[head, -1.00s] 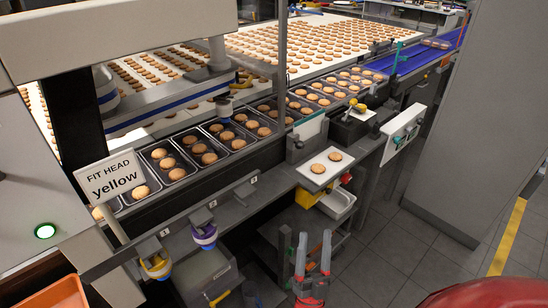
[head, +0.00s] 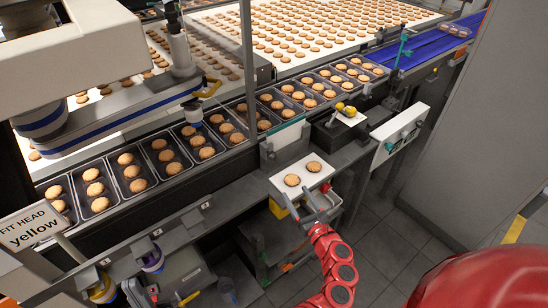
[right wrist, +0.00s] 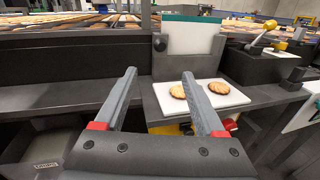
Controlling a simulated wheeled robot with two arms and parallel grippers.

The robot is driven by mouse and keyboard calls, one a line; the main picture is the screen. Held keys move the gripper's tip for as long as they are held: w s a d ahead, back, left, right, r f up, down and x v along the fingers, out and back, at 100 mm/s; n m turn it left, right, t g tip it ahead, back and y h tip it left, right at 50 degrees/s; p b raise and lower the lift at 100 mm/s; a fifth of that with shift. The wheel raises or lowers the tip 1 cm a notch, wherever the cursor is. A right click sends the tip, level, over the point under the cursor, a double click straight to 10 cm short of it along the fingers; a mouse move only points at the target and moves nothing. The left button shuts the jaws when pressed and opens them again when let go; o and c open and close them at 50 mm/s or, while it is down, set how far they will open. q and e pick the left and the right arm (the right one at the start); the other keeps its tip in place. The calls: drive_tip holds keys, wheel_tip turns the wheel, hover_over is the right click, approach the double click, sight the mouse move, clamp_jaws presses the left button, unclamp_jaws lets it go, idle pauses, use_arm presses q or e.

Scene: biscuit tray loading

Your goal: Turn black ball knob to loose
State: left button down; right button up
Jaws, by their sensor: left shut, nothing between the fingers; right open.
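A small dark rounded knob (right wrist: 160,43) sits at the left edge of an upright pale plate (right wrist: 191,39) in the right wrist view. It looks like the black ball knob; in the head view it is a small dark spot (head: 270,149). My right gripper (head: 308,204) is open and empty, in front of the counter and below the white board. In the right wrist view its two grey fingers (right wrist: 160,86) stand wide apart, short of the plate, with nothing between them. My left gripper (head: 138,292) shows only partly at the lower left, shut and empty, away from the knob.
A white board (head: 303,176) with two biscuits lies before the plate. Trays of biscuits (head: 132,178) line the conveyor behind. Floor at right is open.

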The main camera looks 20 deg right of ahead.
drive_tip(key=p, duration=0.1)
approach(274, 160)
drive_tip(key=w, duration=0.4)
drive_tip(key=w+b, duration=0.1)
drive_tip(key=w, duration=0.3)
drive_tip(key=shift+w+a+r, duration=0.15)
drive_tip(key=shift+w+a, duration=0.1)
drive_tip(key=shift+a, duration=0.15)
drive_tip(key=shift+w+a+b, duration=0.15)
drive_tip(key=shift+w+b, duration=0.3)
drive_tip(key=shift+w, duration=0.1)
clamp_jaws()
